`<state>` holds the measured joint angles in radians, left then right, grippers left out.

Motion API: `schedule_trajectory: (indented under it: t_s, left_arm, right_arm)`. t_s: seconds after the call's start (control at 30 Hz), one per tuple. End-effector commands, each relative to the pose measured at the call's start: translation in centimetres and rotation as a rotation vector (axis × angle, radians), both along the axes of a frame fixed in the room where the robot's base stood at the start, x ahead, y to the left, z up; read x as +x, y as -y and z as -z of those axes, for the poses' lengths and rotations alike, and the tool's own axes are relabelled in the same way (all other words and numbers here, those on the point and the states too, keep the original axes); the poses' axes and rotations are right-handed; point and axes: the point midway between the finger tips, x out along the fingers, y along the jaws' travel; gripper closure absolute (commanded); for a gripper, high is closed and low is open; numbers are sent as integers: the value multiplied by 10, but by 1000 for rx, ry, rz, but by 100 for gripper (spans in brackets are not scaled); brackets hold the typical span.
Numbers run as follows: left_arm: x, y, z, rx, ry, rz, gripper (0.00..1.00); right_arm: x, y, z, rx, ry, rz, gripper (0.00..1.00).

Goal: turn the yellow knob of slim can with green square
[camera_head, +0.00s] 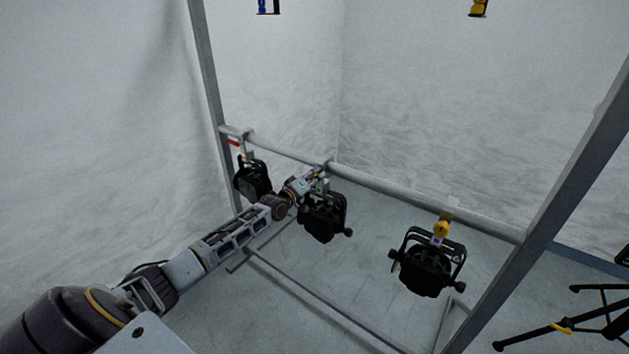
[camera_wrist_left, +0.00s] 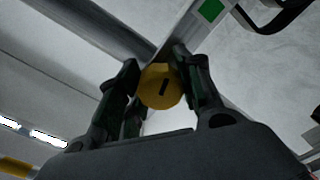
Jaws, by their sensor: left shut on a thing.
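The slim can with the green square (camera_head: 324,217) is black and hangs from the horizontal bar, in the middle of three cans in the head view. Its green square (camera_wrist_left: 210,10) shows on the light clamp at the top of the left wrist view. The yellow knob (camera_wrist_left: 158,87), round with a dark slot, sits between the fingers in the left wrist view. My left gripper (camera_wrist_left: 163,85) is shut on the yellow knob, with fingers on both sides of it. In the head view my left gripper (camera_head: 318,176) reaches the clamp above the can and partly hides it. My right gripper is not in view.
A black can (camera_head: 252,179) with a red mark above it hangs at left. Another black can (camera_head: 427,262) with a yellow knob and purple mark hangs at right. The grey bar (camera_head: 420,207) runs between upright posts. A black stand (camera_head: 580,325) is at lower right.

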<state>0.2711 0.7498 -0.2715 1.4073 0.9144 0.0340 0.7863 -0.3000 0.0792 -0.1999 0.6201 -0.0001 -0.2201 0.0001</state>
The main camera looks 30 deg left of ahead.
Motion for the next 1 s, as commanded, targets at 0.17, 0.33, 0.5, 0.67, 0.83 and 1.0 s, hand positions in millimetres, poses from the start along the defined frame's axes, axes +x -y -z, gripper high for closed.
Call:
schedule_trajectory:
  t_s: [0.17, 0.33, 0.5, 0.67, 0.83, 1.0]
  left_arm:
    - [0, 1, 2, -170, -12, 0, 88]
    - [0, 1, 1, -327, -24, 1, 88]
    - [0, 1, 1, -462, -35, 0, 88]
    - [0, 1, 1, -553, -43, 0, 88]
    - [0, 1, 0, -609, -48, 0, 88]
    - [0, 1, 0, -629, -50, 0, 88]
  right_arm:
    - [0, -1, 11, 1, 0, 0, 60]
    - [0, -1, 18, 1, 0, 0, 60]
    - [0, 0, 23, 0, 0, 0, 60]
    - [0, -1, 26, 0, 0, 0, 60]
    - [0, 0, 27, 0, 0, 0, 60]
    - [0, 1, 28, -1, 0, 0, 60]
